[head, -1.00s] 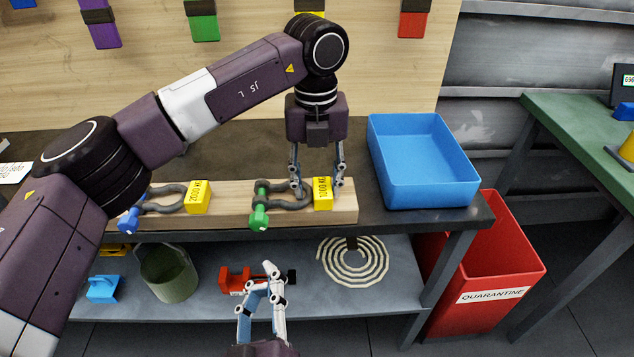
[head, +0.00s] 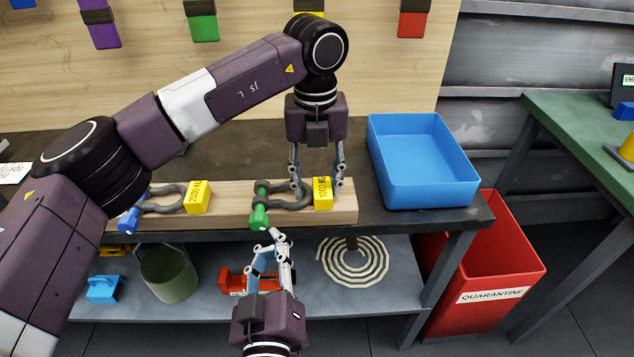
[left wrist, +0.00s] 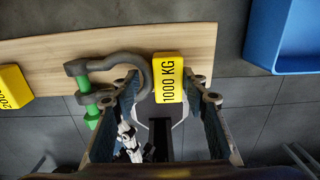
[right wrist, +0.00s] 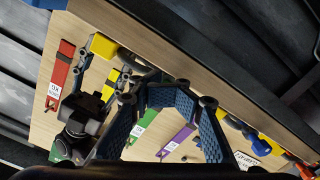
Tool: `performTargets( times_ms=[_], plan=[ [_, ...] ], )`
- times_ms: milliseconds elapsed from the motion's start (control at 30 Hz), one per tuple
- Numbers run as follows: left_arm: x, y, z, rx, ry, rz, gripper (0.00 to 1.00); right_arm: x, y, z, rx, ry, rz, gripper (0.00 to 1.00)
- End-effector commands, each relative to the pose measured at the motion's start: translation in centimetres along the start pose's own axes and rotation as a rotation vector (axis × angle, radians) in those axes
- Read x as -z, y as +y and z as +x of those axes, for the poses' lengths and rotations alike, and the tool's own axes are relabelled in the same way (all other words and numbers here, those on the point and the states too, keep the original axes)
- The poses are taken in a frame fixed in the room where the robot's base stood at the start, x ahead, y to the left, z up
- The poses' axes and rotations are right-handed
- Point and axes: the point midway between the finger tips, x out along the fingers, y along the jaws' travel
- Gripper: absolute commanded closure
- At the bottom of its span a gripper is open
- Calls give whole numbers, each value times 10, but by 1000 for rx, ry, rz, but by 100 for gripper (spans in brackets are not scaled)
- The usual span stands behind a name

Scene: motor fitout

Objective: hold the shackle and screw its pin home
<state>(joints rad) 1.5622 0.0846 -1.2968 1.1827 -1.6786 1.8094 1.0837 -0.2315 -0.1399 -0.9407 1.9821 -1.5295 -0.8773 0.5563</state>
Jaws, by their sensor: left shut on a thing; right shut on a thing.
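The shackle (head: 290,201) is a grey bow with a green pin (head: 259,219), lying on the wooden block next to a yellow 1000 KG weight tag (head: 322,193).
A second shackle (head: 163,193) with a blue pin and a 2000 KG tag lies on the same block (head: 230,208), to the left. A blue tray (head: 425,160) stands right of it. The lower shelf holds a bucket, a red clamp and coiled rope (head: 352,262). A red quarantine bin (head: 490,255) stands right.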

Motion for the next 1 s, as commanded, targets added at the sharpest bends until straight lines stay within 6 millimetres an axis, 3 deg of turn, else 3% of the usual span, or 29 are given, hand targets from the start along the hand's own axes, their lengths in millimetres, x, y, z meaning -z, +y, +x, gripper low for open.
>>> performTargets(
  times_ms=[1000],
  plan=[
    [0,0,0,0,-1,-1,89,8,-3,0,-1,1,1,100]
  ],
)
